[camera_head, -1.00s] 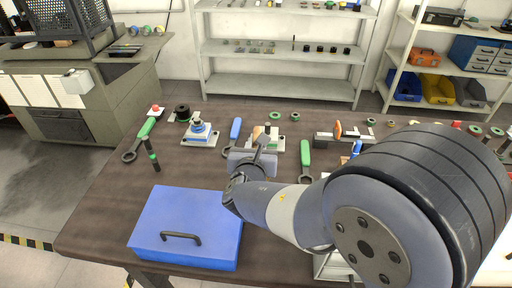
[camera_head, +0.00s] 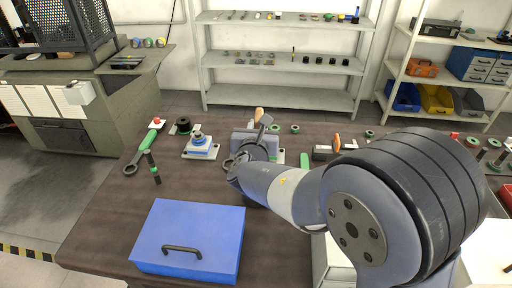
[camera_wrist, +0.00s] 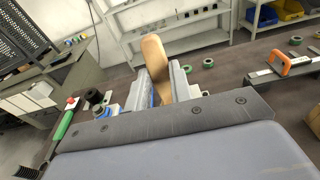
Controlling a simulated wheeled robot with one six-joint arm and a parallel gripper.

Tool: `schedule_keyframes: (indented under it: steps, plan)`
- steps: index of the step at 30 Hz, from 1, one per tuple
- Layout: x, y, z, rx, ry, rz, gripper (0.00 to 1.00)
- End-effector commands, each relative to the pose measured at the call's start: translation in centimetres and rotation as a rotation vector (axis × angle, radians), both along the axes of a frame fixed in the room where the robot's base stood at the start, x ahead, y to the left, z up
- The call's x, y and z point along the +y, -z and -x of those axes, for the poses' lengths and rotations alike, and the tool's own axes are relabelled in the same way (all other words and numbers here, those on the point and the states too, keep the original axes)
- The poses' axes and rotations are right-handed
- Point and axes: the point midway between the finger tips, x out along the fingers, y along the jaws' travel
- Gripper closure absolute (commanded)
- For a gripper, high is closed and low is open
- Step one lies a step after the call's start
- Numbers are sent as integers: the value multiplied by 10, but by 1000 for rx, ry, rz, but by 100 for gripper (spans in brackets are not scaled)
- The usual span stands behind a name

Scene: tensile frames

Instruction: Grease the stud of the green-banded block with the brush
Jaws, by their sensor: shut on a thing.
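My gripper (camera_wrist: 158,92) is shut on a tan wooden handle, which I take for the brush (camera_wrist: 155,58); the handle leans upward between the two fingers. In the head view the handle top (camera_head: 259,114) rises above my gripper (camera_head: 256,140). The bristle end is hidden. A blue-banded block (camera_head: 200,147) with a stud on top stands on a white plate to the left of my gripper. No green-banded block can be clearly told; a pale plate (camera_head: 281,156) shows partly behind my gripper, and what it bears is hidden.
A blue box (camera_head: 190,238) with a black handle stands at the table's front left. Green rings (camera_head: 294,129) and an orange-handled tool (camera_head: 337,143) are to the right. My arm covers the right side.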

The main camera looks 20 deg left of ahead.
Motion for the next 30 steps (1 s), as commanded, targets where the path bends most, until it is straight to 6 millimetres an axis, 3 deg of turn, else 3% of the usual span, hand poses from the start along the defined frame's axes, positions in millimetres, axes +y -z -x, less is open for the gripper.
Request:
schedule_keyframes:
  steps: [3, 10, 17, 30]
  plan:
    - [5, -8, -40, -59, 6, -17, 95]
    - [6, -25, -86, -133, 7, -30, 95]
    - [7, -22, -93, -147, 6, -30, 95]
    - [7, 18, -92, -145, 6, -29, 95]
